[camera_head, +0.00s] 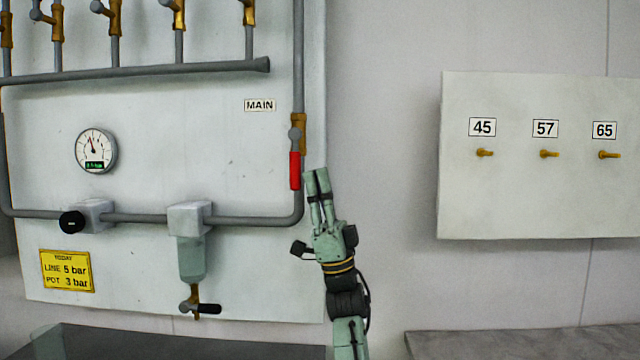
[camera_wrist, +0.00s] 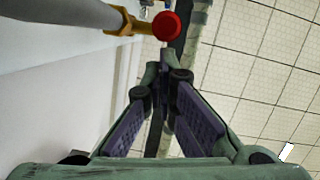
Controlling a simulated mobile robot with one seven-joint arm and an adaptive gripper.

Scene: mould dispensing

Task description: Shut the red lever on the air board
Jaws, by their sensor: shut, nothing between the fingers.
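The red lever (camera_head: 295,170) sits on a brass valve (camera_head: 299,134) in the grey pipe at the right side of the air board (camera_head: 230,270), just below the MAIN label (camera_head: 260,105). The lever hangs straight down, in line with the vertical pipe. In the wrist view the lever (camera_wrist: 166,25) shows end-on as a red disc beside the brass valve (camera_wrist: 125,22). My gripper (camera_head: 316,172) is shut and empty. Its fingertips point up, just right of the lever's lower end. In the wrist view the fingertips (camera_wrist: 165,72) lie below the red disc; I cannot tell whether they touch it.
A pressure gauge (camera_head: 96,151), a black knob (camera_head: 72,222), a filter bowl (camera_head: 192,258) and a yellow note (camera_head: 67,271) are on the board's left and lower parts. A panel with brass nozzles (camera_head: 540,205) is at the right. Bare wall (camera_head: 385,130) lies between.

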